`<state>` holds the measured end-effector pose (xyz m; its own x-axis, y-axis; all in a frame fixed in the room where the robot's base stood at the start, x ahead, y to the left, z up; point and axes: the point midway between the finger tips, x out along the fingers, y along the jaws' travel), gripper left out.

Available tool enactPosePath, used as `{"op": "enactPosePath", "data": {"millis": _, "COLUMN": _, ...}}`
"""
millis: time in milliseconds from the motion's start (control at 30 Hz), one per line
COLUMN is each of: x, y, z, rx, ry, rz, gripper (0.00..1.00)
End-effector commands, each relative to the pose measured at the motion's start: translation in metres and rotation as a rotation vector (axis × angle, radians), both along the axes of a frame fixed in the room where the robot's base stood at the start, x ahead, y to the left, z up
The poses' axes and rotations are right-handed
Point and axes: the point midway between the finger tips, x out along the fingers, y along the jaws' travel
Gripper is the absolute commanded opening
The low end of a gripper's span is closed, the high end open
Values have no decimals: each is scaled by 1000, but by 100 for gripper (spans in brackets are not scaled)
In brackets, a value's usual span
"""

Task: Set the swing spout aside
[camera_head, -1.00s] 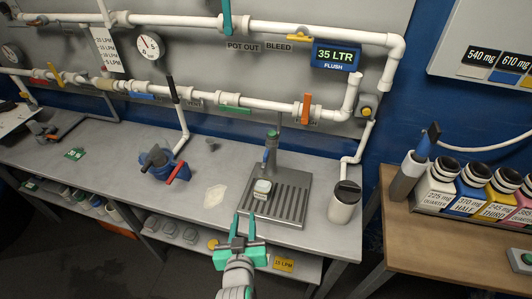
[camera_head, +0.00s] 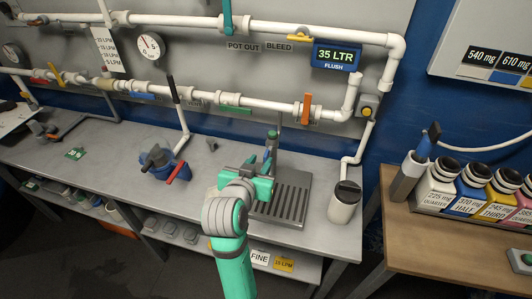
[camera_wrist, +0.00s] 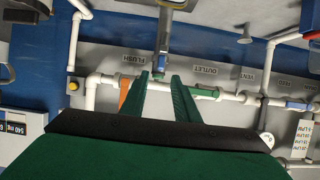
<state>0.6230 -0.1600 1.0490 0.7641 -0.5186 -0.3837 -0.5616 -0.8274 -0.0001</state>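In the wrist view, which is upside down, the post (camera_wrist: 163,35) comes in from the top. My gripper (camera_head: 266,163) is just in front of the tap.
White pipes with coloured valve handles, including an orange one (camera_head: 306,107), run along the wall behind. A white canister (camera_head: 344,202) stands right of the tray. A blue item with a red handle (camera_head: 165,165) sits left.

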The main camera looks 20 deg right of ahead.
Motion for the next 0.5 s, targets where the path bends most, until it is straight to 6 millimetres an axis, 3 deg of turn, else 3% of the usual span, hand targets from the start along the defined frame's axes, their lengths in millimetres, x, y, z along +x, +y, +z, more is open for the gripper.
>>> {"op": "enactPosePath", "data": {"millis": 300, "x": 42, "y": -28, "z": -21, "rx": 0, "ry": 0, "rz": 0, "gripper": 28}}
{"op": "enactPosePath", "data": {"millis": 500, "x": 57, "y": -38, "z": -29, "rx": 0, "ry": 0, "rz": 1, "gripper": 28}}
